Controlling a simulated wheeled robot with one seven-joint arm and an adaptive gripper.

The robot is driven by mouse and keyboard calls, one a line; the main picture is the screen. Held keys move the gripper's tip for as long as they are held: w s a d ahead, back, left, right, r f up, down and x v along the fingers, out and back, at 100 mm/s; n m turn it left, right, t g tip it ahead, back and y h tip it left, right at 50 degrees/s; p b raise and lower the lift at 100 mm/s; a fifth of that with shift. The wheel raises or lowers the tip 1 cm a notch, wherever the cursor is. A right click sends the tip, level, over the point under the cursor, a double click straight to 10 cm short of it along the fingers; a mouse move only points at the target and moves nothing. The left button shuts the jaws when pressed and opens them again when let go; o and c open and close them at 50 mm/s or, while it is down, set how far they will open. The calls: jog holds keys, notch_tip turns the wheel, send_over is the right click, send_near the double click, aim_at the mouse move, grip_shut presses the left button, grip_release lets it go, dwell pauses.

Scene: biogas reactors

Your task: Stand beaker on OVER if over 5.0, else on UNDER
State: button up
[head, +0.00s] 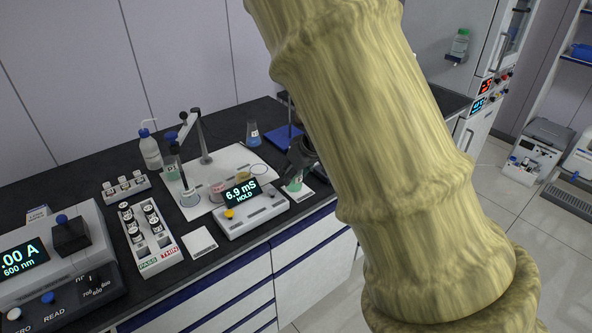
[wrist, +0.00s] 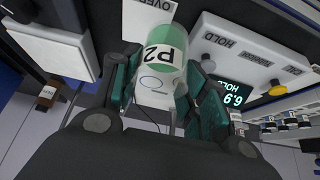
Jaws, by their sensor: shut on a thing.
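My gripper (wrist: 165,110) is shut on the P2 beaker (wrist: 163,65), a clear beaker with green liquid and a white label. In the head view the beaker (head: 294,184) is at the right end of the meter, partly hidden by my gripper (head: 300,160). The OVER card (wrist: 133,20) shows beside the beaker in the wrist view; the white card (head: 302,194) lies under or right by it in the head view. I cannot tell whether the beaker touches it. The meter (head: 243,205) reads 6.9 mS, HOLD. Another white card (head: 198,243) lies left of the meter, its label unreadable.
A probe stand (head: 204,140) is on a white mat behind the meter. A vial rack marked PASS and THIN (head: 152,240), a wash bottle (head: 150,150) and a photometer (head: 50,265) stand to the left. A blue flask (head: 253,132) is at the back.

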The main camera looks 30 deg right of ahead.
jog(key=shift+w+d+f, duration=0.8)
jog(key=shift+w+f, duration=0.05)
jog(key=shift+f, duration=0.15)
jog(key=shift+w+d+f, duration=0.75)
jog(key=shift+w+f, duration=0.1)
jog(key=shift+f, duration=0.15)
jog(key=shift+f, duration=0.15)
jog(key=o, duration=1.1)
jog(key=shift+o, duration=0.2)
jog(key=p+v, duration=0.1)
jog(key=v, duration=1.1)
